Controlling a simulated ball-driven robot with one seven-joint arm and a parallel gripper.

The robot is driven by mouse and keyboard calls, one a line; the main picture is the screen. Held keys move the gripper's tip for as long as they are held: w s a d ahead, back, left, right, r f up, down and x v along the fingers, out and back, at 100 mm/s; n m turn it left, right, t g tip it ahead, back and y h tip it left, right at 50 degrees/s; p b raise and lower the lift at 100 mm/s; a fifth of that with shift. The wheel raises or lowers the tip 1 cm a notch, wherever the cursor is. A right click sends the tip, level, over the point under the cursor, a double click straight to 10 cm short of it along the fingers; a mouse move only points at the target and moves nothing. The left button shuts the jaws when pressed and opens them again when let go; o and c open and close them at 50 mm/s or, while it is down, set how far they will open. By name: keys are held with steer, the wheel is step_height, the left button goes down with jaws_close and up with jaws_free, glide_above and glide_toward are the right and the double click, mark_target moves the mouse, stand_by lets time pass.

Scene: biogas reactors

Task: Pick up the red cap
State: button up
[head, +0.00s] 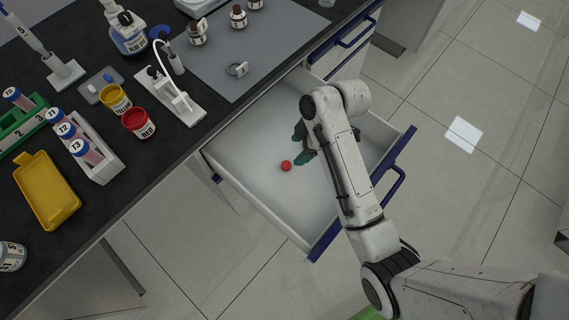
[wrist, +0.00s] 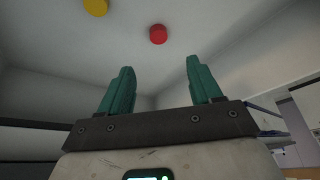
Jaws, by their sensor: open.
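The red cap (head: 286,166) lies on the floor of an open white drawer (head: 262,178). In the wrist view the red cap (wrist: 158,34) is beyond the fingertips, between their two lines and apart from both. My gripper (head: 301,146) has teal fingers and is in the drawer area, just beside the cap in the head view. The wrist view shows my gripper (wrist: 160,75) with its fingers spread and nothing between them. My arm hides part of the drawer's right side.
A yellow round thing (wrist: 96,7) lies left of the cap in the wrist view; my arm may hide it in the head view. The drawer's front with its blue handle (head: 388,182) is at the right. The dark bench (head: 185,135) above holds jars, racks and a yellow tray (head: 46,190).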

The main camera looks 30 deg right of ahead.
glide_above(285, 165)
steer(key=s+d, duration=0.1)
steer(key=d, duration=0.1)
step_height(285, 165, down, 4)
steer(key=shift+f, duration=0.1)
steer(key=shift+d+b+x, duration=0.15)
steer(key=shift+x, duration=1.15)
steer(key=shift+d+b+x, duration=0.15)
steer(key=shift+x, duration=1.15)
steer(key=shift+s+f, duration=0.1)
steer(key=shift+f, duration=0.05)
steer(key=c, duration=1.1)
